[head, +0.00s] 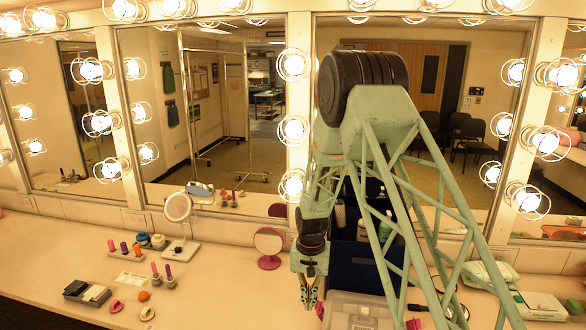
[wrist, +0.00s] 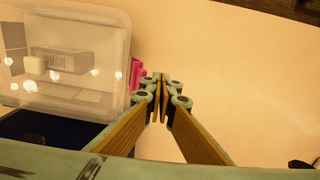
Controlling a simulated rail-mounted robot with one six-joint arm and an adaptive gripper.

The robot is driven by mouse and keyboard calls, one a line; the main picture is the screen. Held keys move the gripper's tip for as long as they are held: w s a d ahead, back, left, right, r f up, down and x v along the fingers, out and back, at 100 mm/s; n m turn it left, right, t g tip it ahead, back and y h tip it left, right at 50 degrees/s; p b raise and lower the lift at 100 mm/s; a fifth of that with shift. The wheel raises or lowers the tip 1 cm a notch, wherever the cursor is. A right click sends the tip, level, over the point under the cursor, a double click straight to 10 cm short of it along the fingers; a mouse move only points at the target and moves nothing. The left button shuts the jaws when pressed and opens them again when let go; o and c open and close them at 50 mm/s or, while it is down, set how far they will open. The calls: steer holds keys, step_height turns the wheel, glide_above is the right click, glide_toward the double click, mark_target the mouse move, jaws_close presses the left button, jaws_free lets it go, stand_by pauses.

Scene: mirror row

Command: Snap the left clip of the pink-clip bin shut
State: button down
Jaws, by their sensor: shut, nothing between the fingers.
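The clear bin (head: 352,312) with pink clips stands on the counter at the bottom of the head view. Its left pink clip (head: 319,311) is at its left side. Another bit of pink (head: 413,323) shows at its right side, partly behind my arm. My gripper (head: 306,303) is shut and empty, pointing down just left of the left clip. In the wrist view, the see-through bin (wrist: 78,50) is at upper left. The pink clip (wrist: 138,73) sits at its edge, just left of my shut fingertips (wrist: 160,78). I cannot tell whether the clip is latched or touched.
A dark blue crate (head: 352,258) with bottles stands behind the bin. A round pink mirror (head: 268,246) stands to the left. Farther left are a white mirror (head: 179,212) and a dark box (head: 87,293). The counter just left of my gripper is clear.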

steer(key=shift+s+d+r, duration=0.1)
steer(key=shift+d, duration=0.35)
steer(key=shift+s+d+r, duration=0.1)
steer(key=shift+d, duration=0.3)
steer(key=shift+w+a+r+p, duration=0.1)
steer(key=shift+a+r+p, duration=0.2)
steer(key=shift+r, duration=0.65)
steer(key=shift+s+a+r+p, duration=0.1)
steer(key=shift+r+p, duration=0.35)
steer(key=shift+r, duration=0.5)
steer(key=shift+w+a+r+p, duration=0.15)
steer(key=shift+r+p, duration=0.2)
steer(key=shift+r, duration=0.6)
